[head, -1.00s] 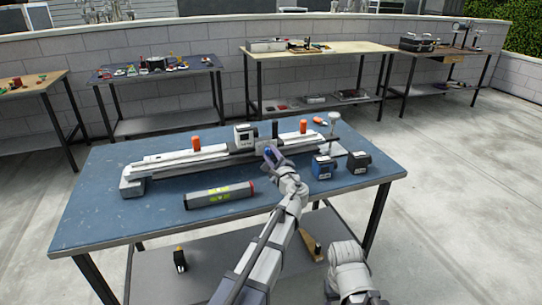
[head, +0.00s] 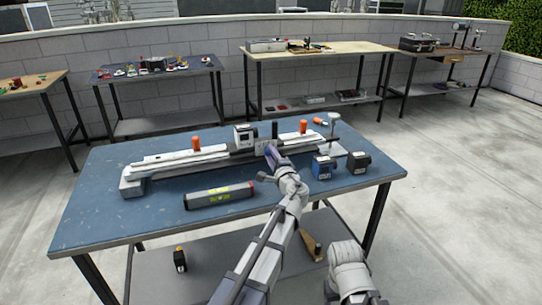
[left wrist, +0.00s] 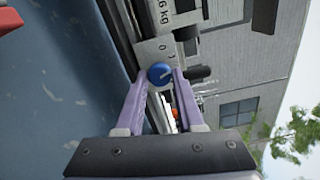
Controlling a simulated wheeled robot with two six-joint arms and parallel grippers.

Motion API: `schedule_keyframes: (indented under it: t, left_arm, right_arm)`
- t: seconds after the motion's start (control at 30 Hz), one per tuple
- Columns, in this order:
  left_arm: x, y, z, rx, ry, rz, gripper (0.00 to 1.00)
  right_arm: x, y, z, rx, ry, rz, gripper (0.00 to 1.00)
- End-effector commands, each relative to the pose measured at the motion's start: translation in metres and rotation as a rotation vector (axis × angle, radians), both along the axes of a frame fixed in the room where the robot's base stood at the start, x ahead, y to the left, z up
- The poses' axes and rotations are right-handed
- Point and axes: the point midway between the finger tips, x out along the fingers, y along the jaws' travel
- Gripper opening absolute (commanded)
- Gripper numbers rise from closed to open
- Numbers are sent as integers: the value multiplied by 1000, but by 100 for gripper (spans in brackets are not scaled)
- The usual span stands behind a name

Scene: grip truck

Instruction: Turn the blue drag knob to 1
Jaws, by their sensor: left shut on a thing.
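The blue drag knob (left wrist: 160,74) is on the front of a metal plate (left wrist: 165,48) with engraved marks, in the left wrist view. A pale line shows on the knob's face. My left gripper (left wrist: 161,80) has its two purple fingers shut around the knob, one on each side. In the head view my left gripper (head: 271,152) reaches the dark-and-silver rail device (head: 190,160) on the blue table, at its carriage, and hides the knob. My right arm's grey links show at the bottom of the head view; its gripper is not visible.
Blue (head: 322,168) and black (head: 358,162) boxes stand to the right. Orange-capped posts (head: 195,143) rise behind the rail. The table's left front is clear.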

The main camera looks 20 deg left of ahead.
Motion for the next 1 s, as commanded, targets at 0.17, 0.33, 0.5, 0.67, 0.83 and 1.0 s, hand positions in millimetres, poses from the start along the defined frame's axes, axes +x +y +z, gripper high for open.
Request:
schedule_keyframes:
  t: [0.17, 0.33, 0.5, 0.67, 0.83, 1.0]
  left_arm:
    - [-1, 0, 0, -1, 0, 0, 0]
    - [0, 0, 0, -1, 1, 0, 44]
    - [0, 0, 0, -1, 1, 0, 63]
    - [0, 0, -1, -2, 1, 0, 67]
    - [-1, 0, -1, -2, 1, 0, 67]
    - [-1, 0, -1, 13, 13, 1, 67]
  right_arm:
    - [0, 0, 0, 0, 0, 0, 68]
    - [0, 0, 0, 0, 0, 0, 68]
    - [0, 0, 0, 0, 0, 0, 68]
    - [0, 0, 0, 0, 0, 0, 68]
    - [0, 0, 0, 0, 0, 0, 68]
    - [0, 0, 0, 0, 0, 0, 68]
